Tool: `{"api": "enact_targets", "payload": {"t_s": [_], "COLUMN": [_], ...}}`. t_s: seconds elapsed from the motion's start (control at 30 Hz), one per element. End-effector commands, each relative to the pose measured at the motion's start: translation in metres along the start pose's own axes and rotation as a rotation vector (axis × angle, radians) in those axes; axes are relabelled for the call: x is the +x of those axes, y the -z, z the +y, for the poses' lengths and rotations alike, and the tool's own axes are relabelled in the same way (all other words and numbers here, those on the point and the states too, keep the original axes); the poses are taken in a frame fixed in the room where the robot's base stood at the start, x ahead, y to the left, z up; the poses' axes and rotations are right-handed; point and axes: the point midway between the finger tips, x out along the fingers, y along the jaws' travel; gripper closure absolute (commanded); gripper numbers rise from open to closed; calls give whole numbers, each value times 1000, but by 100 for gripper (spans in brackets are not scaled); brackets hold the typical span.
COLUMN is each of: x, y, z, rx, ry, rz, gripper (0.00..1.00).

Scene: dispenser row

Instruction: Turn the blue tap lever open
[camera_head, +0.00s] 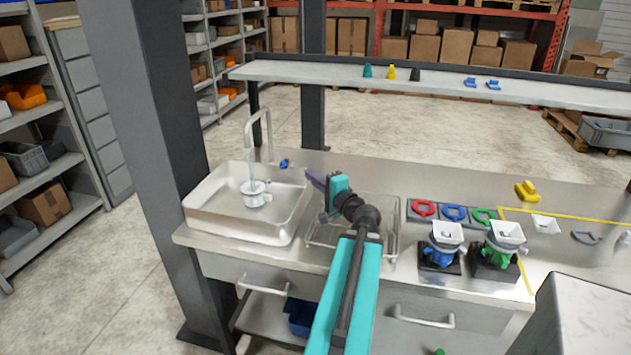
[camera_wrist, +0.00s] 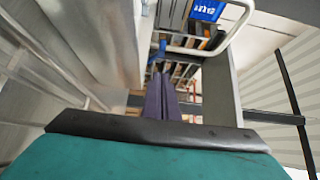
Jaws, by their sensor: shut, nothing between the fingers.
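In the wrist view the shut fingers (camera_wrist: 160,78) point at a small blue thing (camera_wrist: 158,52), probably the lever; contact cannot be told. A thin pale blue line, like water, drops from the spout to a metal vessel (camera_head: 257,198) in the sink.
A wire rack (camera_head: 322,238) lies under my arm. Red, blue and green rings (camera_head: 454,212) and two dispensers (camera_head: 500,245) stand to the right. A raised shelf (camera_head: 430,85) runs behind the counter. A dark post (camera_head: 150,120) stands left of the sink.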

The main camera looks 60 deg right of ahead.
Motion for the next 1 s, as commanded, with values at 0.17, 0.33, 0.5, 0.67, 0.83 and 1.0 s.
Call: {"api": "enact_targets", "payload": {"t_s": [0.17, 0.33, 0.5, 0.67, 0.83, 1.0], "x": [-3, -6, -9, -12, -16, -18], "y": [-1, -3, -4, -6, -7, -8], "z": [-3, -2, -3, -3, -3, -4], "rx": [1, 1, 1, 1, 1, 1], "ry": [-2, -2, -1, -1, 0, 0], "rz": [-1, -2, -2, -2, -1, 0], "gripper": [100, 100, 100, 100, 100, 100]}}
